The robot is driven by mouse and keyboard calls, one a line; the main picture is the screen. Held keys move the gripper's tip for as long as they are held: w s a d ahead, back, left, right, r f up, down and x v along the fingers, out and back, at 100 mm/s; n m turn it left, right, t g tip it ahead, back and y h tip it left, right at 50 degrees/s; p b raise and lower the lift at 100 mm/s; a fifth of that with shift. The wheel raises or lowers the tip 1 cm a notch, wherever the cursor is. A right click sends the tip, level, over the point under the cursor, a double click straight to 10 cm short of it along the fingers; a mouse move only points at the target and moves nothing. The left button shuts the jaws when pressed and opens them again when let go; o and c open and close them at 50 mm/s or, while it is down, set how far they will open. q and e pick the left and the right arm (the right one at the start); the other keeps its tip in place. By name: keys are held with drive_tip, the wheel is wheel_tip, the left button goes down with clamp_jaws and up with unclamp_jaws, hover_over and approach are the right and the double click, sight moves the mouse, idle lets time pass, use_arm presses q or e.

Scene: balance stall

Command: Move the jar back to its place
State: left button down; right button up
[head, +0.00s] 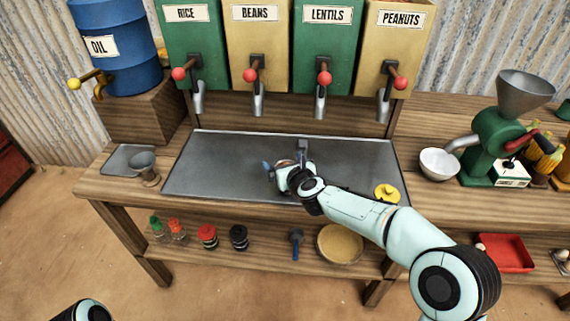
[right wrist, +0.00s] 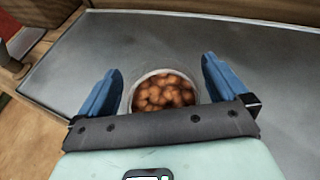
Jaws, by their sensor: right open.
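A round, clear-walled jar (right wrist: 165,93) full of brown, nut-like pieces stands on the grey metal tray (right wrist: 90,60) in the right wrist view. My right gripper (right wrist: 163,72) is open, with one blue finger on each side of the jar and a gap visible between each finger and its wall. In the head view my right gripper (head: 282,166) is low over the middle of the tray (head: 215,165) and hides most of the jar. My left gripper is outside the views.
Dispensers for rice (head: 187,45), beans, lentils and peanuts (head: 398,50) hang behind the tray. A metal cup (head: 144,168) stands left, a yellow object (head: 387,193) on the tray's right, and a white bowl (head: 438,163) by the green grinder (head: 490,140). Small jars and a basket (head: 340,243) sit below.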

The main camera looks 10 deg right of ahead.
drive_tip(key=shift+s, duration=0.1)
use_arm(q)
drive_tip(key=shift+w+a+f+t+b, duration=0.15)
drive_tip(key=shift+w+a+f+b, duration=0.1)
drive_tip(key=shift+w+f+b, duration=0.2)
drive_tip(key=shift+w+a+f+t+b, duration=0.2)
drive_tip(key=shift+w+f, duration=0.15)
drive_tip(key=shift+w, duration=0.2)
use_arm(e)
drive_tip(key=v, duration=1.3)
